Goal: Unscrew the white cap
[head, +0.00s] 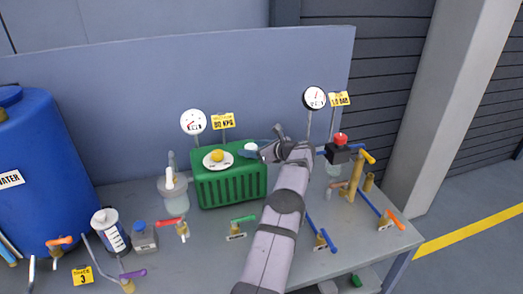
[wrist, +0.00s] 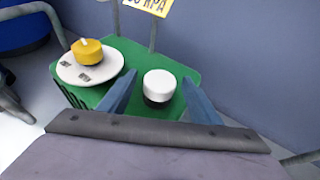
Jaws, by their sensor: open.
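The white cap (wrist: 159,84) sits on a dark neck on top of the green tank (wrist: 137,58). In the wrist view it stands between the two blue fingers of my gripper (wrist: 158,97), with a visible gap on each side. My gripper is open. In the head view the white cap (head: 250,147) shows at the right end of the green tank (head: 230,186), just left of my gripper (head: 262,147). One finger partly overlaps it there.
A yellow knob (wrist: 88,52) on a white dial plate (wrist: 84,72) stands left of the cap. A gauge (head: 193,122) and a yellow sign (head: 223,121) rise behind the tank. Valves, including a green-handled one (head: 242,219), stand in front. A blue barrel (head: 40,175) is at the left.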

